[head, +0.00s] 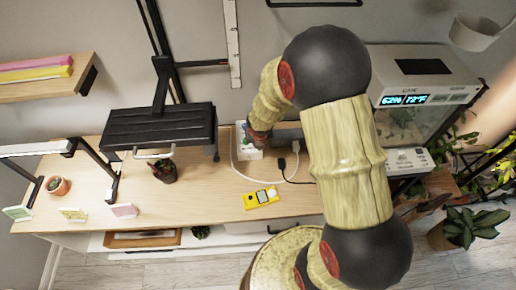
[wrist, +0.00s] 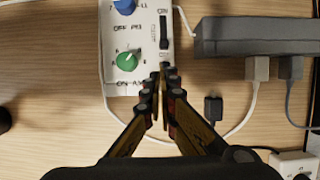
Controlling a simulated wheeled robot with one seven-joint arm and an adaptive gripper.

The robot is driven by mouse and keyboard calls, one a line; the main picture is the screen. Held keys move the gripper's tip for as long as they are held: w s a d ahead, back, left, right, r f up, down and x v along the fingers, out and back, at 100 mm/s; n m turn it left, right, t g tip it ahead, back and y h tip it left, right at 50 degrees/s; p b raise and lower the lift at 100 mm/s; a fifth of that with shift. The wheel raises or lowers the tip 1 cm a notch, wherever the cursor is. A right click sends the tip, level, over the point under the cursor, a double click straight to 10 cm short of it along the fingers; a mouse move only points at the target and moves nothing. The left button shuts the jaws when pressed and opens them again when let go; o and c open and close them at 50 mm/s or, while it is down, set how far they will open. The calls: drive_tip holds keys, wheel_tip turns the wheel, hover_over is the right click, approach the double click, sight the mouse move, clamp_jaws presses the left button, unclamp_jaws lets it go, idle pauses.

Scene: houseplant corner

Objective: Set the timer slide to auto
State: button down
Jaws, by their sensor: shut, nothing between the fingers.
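The timer is a white box (wrist: 146,55) at the top of the wrist view, with a blue knob (wrist: 124,5), a green knob (wrist: 128,61) and a black slide slot (wrist: 163,30). Lettering by the slot is too small to read surely, and I cannot tell where the slide's tab sits. My gripper (wrist: 161,70) is shut and empty, its tips just below the lower end of the slot. I cannot tell whether they touch the box. In the head view the timer (head: 246,153) stands on the wooden table, partly behind my arm, which hides the fingertips.
A dark grey power strip (wrist: 258,35) with plugs lies right of the timer. White and black cables run close by. A yellow meter (head: 261,198) lies in front on the table (head: 200,195). A black stand (head: 160,126) is at left, a glass tank (head: 415,118) at right.

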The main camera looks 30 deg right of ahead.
drive_tip(key=shift+w+d, duration=0.25)
drive_tip(key=shift+w, duration=0.25)
drive_tip(key=shift+w+r, duration=0.1)
